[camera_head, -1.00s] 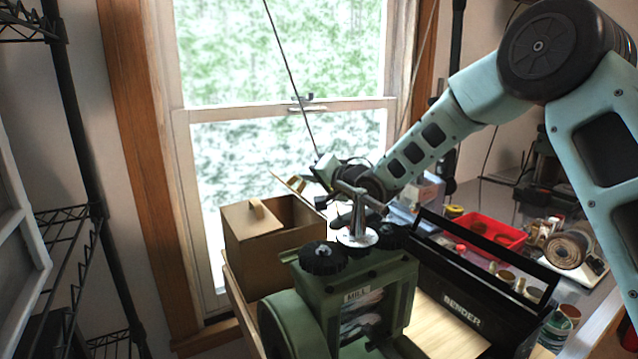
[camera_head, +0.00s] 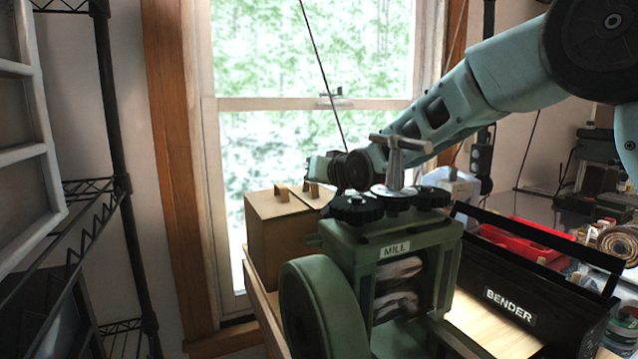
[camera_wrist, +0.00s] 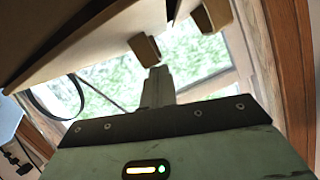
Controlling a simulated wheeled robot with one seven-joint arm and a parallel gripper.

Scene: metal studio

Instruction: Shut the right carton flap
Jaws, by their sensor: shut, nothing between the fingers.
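The brown carton (camera_head: 275,235) stands left of centre in the head view, in front of the window. Its left flap (camera_head: 262,205) lies flat on top with a small handle. The right flap (camera_head: 322,196) looks down or nearly so beside it; its far edge is partly hidden behind the mill, so I cannot tell if it is fully flat. My gripper (camera_head: 314,168) is just above the right flap's handle (camera_head: 311,189). In the wrist view my gripper (camera_wrist: 157,82) is shut and empty, close to the carton's top and one handle (camera_wrist: 143,49); contact is unclear.
A green mill (camera_head: 400,250) with a T-handle stands in front of the carton and my wrist. A black toolbox (camera_head: 510,285) marked BENDER and a red tray (camera_head: 530,238) are to the right. A wire shelf (camera_head: 75,215) stands at the left.

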